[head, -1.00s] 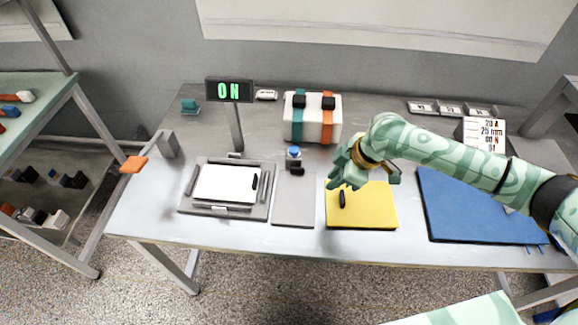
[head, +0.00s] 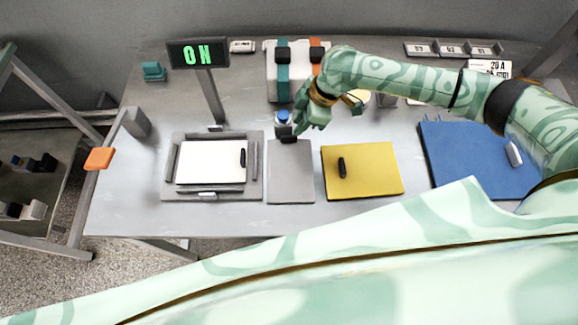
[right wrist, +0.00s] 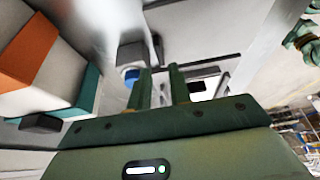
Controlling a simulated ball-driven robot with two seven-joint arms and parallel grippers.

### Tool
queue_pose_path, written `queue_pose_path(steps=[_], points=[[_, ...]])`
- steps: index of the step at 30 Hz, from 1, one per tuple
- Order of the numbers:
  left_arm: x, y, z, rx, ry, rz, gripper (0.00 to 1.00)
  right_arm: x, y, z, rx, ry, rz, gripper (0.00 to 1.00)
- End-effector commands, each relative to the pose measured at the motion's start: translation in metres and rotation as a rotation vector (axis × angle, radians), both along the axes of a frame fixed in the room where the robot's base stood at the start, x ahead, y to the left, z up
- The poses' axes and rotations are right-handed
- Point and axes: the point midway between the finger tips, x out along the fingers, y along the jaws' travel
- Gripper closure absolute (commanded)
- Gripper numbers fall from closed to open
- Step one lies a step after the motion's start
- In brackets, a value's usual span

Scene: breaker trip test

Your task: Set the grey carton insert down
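I cannot tell for sure which thing is the grey carton insert. A grey flat panel (head: 290,180) lies on the table's front middle, and a grey tray (head: 255,189) with a white sheet lies left of it. My right gripper (head: 299,124) is beside a blue-topped device (head: 284,122) behind the panel. In the right wrist view its two fingers (right wrist: 161,92) stand apart with nothing seen between them. The blue top (right wrist: 130,75) shows just beyond them. A green gripper-like part at that view's upper right may be my left gripper; its fingers are unclear.
A white carton (head: 299,84) with teal and orange straps stands behind my gripper. A sign (head: 197,53) reads ON. A yellow mat (head: 375,182) with a black piece (head: 342,168) and a blue mat (head: 460,165) lie to the right. My own green body fills the foreground.

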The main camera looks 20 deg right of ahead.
Motion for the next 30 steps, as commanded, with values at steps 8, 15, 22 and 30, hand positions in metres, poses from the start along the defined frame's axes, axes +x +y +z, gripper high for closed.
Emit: queue_pose_path(steps=[8,15,22,30], points=[[0.006,-0.001,-0.013,-0.003,-0.008,0.000,0.38,0.004,0.012,-0.031,0.001,0.003,-0.001,0.80],[0.003,-0.001,-0.022,-0.002,-0.003,0.000,0.38,0.008,0.021,-0.055,0.000,0.000,0.000,0.80],[0.001,-0.001,-0.021,-0.002,0.001,0.000,0.38,0.008,0.022,-0.054,0.000,-0.001,0.000,0.86],[0.001,-0.001,-0.021,-0.002,0.002,0.001,0.38,0.008,0.021,-0.054,0.000,-0.001,-0.001,1.00]])
